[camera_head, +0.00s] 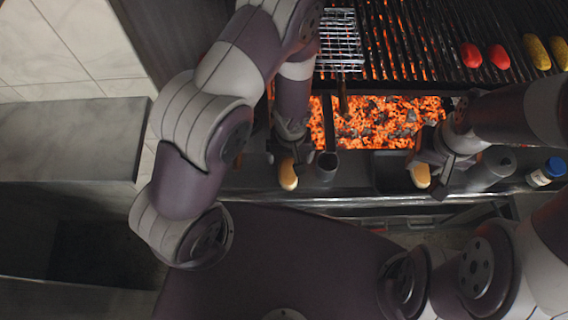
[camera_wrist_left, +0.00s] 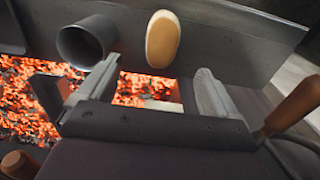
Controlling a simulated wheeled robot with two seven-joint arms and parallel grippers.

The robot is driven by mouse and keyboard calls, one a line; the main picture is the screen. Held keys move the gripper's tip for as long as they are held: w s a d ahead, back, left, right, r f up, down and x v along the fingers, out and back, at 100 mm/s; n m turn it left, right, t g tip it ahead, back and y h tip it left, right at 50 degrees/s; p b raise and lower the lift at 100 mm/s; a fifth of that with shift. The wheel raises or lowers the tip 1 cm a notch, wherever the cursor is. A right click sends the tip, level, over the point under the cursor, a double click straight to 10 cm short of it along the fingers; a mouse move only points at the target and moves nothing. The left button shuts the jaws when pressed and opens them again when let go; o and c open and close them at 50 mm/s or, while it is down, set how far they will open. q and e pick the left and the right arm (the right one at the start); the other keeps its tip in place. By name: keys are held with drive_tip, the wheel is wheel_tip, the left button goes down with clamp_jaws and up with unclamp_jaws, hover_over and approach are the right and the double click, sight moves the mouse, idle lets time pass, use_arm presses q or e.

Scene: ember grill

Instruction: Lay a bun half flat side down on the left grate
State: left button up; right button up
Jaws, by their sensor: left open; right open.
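A tan bun half (camera_head: 288,174) lies on the dark front ledge, directly in front of my left gripper (camera_head: 288,154). In the left wrist view the bun half (camera_wrist_left: 162,40) shows pale and oval just beyond and between the spread fingers of my left gripper (camera_wrist_left: 157,72), apart from both. A second bun half (camera_head: 420,176) lies further right on the ledge, partly hidden under my right gripper (camera_head: 428,166), which is open. The dark grate (camera_head: 420,40) spans the back over glowing embers; my left arm hides part of its left side.
A grey metal cup (camera_head: 323,169) stands close right of the near bun half. Open embers (camera_head: 385,125) glow behind the ledge. A wire rack (camera_head: 340,45) lies on the grate. Red items (camera_head: 471,55) and yellow ones (camera_head: 537,52) sit far right. A blue-capped jar (camera_head: 547,172) stands at right.

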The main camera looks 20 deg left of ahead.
use_arm(q)
drive_tip(key=b, duration=0.2)
hover_over(288, 170)
drive_tip(key=f, duration=0.4)
drive_tip(key=shift+d+f, duration=0.25)
drive_tip(key=shift+f, duration=0.1)
drive_tip(key=f, duration=0.3)
drive_tip(key=f+b, duration=0.1)
drive_tip(key=shift+a+f, duration=0.3)
drive_tip(key=shift+f, duration=0.5)
drive_tip(key=c, duration=1.1)
drive_tip(key=shift+c, duration=0.6)
use_arm(e)
wheel_tip(288, 170, down, 5)
drive_tip(key=shift+r, duration=0.15)
use_arm(q)
drive_tip(key=shift+d+r, duration=0.1)
drive_tip(key=shift+r, duration=0.05)
